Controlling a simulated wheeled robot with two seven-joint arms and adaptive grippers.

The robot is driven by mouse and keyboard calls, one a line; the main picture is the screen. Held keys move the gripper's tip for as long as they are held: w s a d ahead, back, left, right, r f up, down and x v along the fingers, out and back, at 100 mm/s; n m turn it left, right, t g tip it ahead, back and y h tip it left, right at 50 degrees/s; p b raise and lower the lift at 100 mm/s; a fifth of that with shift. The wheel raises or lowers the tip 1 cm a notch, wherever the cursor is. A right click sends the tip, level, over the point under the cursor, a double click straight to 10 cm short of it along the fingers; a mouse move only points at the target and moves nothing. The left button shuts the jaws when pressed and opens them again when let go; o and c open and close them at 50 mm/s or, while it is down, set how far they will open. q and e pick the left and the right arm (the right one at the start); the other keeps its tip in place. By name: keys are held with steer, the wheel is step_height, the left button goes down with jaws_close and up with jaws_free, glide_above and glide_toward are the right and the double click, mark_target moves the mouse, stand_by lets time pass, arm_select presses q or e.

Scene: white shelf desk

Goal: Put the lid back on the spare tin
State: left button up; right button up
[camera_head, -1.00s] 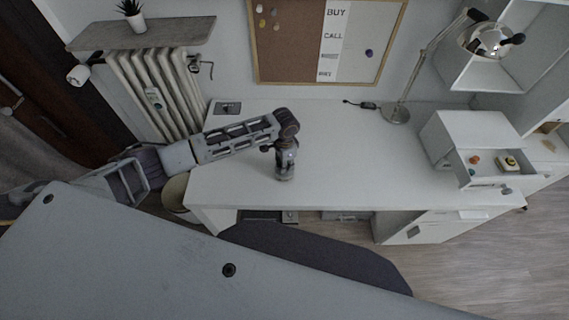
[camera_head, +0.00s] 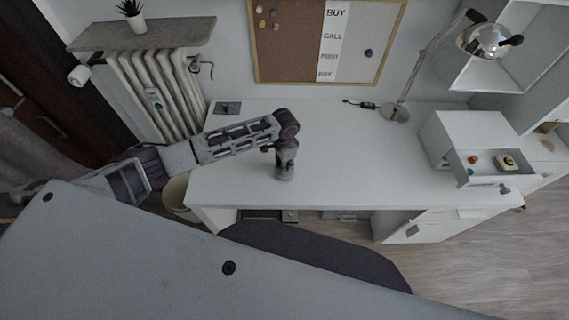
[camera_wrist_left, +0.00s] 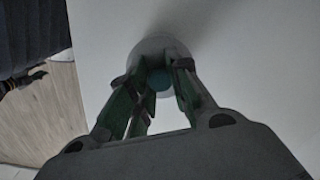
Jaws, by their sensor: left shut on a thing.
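My left gripper (camera_head: 284,172) points down over the front middle of the white desk. A round pale grey disc (camera_wrist_left: 152,46) shows around and behind the fingertips and looks like the lid or the tin's top. The fingers hide much of it. I cannot tell whether a tin stands under it, or whether lid and tin touch. My right gripper is not in view.
The white desk (camera_head: 350,150) is clear right of my left gripper. A white drawer unit (camera_head: 470,133) stands at the right, its drawer open with small items inside. A desk lamp (camera_head: 396,113) stands at the back. The desk's front edge is close to my gripper.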

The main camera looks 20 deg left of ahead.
arm_select(q)
steer(key=o, duration=0.9)
steer(key=shift+c, duration=0.2)
steer(key=o, duration=0.5)
steer(key=shift+r, duration=0.15)
steer(key=shift+r+p, duration=2.3)
steer(key=shift+p, duration=0.5)
steer(key=shift+r, duration=1.05)
